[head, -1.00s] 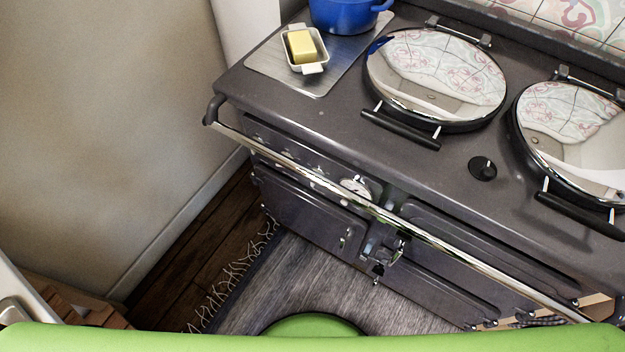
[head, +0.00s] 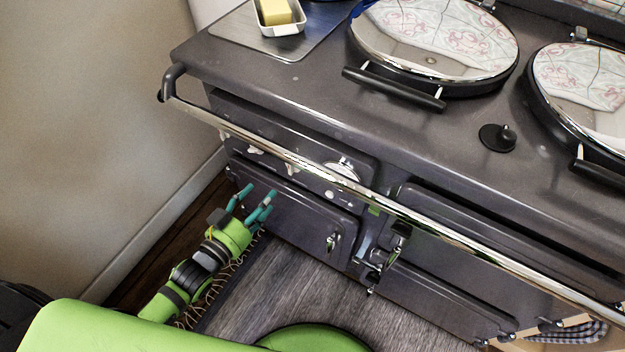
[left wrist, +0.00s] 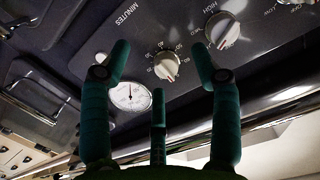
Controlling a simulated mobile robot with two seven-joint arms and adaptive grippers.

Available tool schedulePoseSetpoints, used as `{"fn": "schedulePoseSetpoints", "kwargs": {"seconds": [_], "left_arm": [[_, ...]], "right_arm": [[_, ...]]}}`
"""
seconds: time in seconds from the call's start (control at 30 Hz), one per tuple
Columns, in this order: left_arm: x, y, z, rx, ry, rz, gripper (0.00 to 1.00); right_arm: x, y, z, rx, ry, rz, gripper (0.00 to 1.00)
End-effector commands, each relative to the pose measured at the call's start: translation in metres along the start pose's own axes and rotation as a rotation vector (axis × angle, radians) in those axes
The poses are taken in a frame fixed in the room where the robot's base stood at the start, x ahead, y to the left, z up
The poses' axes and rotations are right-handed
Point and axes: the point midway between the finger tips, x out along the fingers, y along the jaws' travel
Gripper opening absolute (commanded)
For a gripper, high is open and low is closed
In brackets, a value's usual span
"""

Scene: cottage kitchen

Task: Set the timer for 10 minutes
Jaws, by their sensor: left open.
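The timer is a white knob (left wrist: 166,66) on the stove's dark front panel, with numbers around it and the word MINUTES beside it, upside down in the left wrist view. The knob's exact setting is too small to read. In the head view the timer knob (head: 292,168) shows small behind the chrome rail, left of the round gauge. My left gripper (head: 258,194) is open and empty, low in front of the left oven door. In the left wrist view its teal fingertips (left wrist: 161,52) frame the knob, apart from it. My right gripper is not in view.
A chrome rail (head: 300,161) runs along the stove front above the knobs. A second white knob (left wrist: 222,29) and a round white gauge (left wrist: 130,95) flank the timer. The left oven door (head: 290,205) has a protruding latch. Butter (head: 275,12) sits in a dish on top.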

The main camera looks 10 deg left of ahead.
Motion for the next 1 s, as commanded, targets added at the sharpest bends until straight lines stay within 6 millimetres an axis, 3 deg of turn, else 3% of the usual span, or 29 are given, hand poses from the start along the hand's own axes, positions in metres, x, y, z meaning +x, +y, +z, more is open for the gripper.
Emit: {"fn": "schedulePoseSetpoints", "kwargs": {"seconds": [0.03, 0.1, 0.23, 0.7, 1.0], "left_arm": [[0.001, 0.004, -0.012, 0.006, 0.052, 0.014, 0.63], [0.001, 0.006, -0.029, 0.009, 0.098, 0.024, 0.63], [0.005, 0.008, -0.044, 0.012, 0.133, 0.032, 0.63], [0.065, 0.009, -0.052, 0.012, 0.131, 0.030, 0.63], [0.071, 0.010, -0.052, 0.012, 0.129, 0.031, 0.63]], "right_arm": [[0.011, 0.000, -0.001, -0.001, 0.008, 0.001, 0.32], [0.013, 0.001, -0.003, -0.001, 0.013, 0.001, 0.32], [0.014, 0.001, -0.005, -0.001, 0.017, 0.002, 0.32], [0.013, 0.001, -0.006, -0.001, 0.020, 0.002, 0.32], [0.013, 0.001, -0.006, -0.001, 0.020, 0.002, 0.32]]}}
